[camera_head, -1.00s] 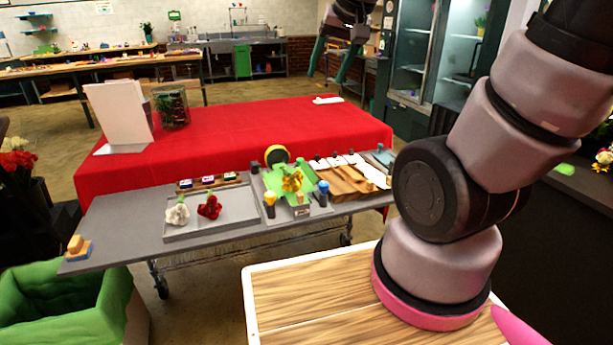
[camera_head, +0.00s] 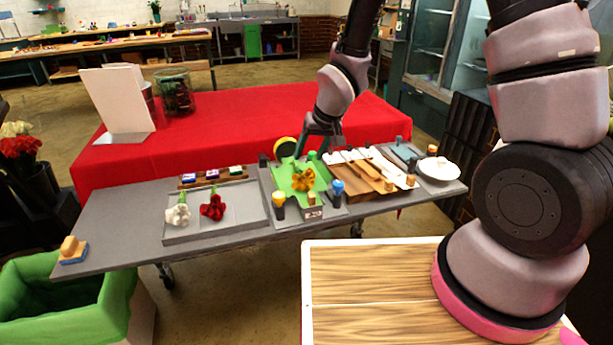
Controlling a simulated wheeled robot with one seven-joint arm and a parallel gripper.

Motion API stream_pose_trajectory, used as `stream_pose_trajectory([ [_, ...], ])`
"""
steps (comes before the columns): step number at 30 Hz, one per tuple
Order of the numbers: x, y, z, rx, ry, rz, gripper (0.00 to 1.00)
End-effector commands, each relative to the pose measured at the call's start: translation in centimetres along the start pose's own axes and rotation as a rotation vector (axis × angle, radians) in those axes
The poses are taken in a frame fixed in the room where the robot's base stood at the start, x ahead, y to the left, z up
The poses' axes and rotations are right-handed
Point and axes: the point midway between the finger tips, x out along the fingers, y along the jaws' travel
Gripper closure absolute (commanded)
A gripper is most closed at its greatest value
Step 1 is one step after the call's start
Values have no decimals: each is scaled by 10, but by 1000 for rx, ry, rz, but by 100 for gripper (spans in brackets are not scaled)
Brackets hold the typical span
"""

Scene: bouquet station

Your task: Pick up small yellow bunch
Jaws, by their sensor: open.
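The small yellow bunch (camera_head: 303,179) lies on a green sheet (camera_head: 283,187) in a grey holder near the middle of the grey work table. My gripper (camera_head: 318,150) is open and sits just above and behind the bunch, at the far edge of the green sheet. Its dark green fingers point down. The gap between the fingers looks empty. I cannot tell whether a finger touches the sheet.
A grey tray (camera_head: 245,218) with a white bunch (camera_head: 178,215) and a red bunch (camera_head: 213,207) is left of the sheet. Yellow (camera_head: 279,200) and blue (camera_head: 337,188) topped bottles stand in front. Wooden boards (camera_head: 362,177) and a white bowl (camera_head: 438,168) lie right.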

Motion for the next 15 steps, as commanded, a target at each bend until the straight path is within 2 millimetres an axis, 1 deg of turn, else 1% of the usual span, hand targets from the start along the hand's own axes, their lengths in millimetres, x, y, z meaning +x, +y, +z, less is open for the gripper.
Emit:
stream_pose_trajectory([
  [1, 10, 0, 2, -3, -4, 1, 38],
  [3, 19, 0, 1, -1, -4, 1, 38],
  [6, 29, 0, 0, 0, -1, 1, 38],
  [11, 39, 0, 0, -1, -1, 1, 38],
  [15, 60, -1, -1, -1, -3, 3, 38],
])
